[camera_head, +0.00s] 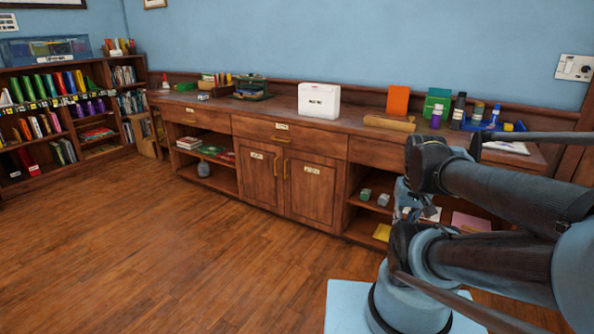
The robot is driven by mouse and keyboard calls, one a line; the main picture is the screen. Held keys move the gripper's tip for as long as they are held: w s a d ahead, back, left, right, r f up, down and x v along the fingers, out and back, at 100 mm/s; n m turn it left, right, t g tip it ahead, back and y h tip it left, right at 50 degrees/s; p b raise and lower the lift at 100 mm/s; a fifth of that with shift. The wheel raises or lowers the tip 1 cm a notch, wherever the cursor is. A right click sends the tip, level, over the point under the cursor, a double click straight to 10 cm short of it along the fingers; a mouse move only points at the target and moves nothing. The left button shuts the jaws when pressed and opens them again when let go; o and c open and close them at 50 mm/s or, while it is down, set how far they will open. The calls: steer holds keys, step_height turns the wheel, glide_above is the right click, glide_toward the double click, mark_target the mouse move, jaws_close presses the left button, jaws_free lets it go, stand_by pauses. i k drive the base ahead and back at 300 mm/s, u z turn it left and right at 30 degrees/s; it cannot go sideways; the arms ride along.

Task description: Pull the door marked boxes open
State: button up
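Two wooden cabinet doors stand side by side under the long counter: a left door (259,181) and a right door (311,196). Both look closed. Each has a small pale label near its top, the left label (257,155) and the right label (312,170). The writing is too small to read, so I cannot tell which door is marked boxes. Upright brass handles, the left handle (276,165) and the right handle (285,169), sit near the seam between the doors. My folded arm fills the right side. I cannot make out my gripper.
The wooden counter (255,108) carries a white box (319,101), an orange block (398,100) and several bottles. Open shelves flank the doors. A bookcase (50,110) stands at the left. The wood floor (190,255) before the doors is clear.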

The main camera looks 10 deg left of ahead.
mark_target(314, 184)
steer(key=z, duration=0.05)
steer(key=i, duration=1)
steer(key=u, duration=0.05)
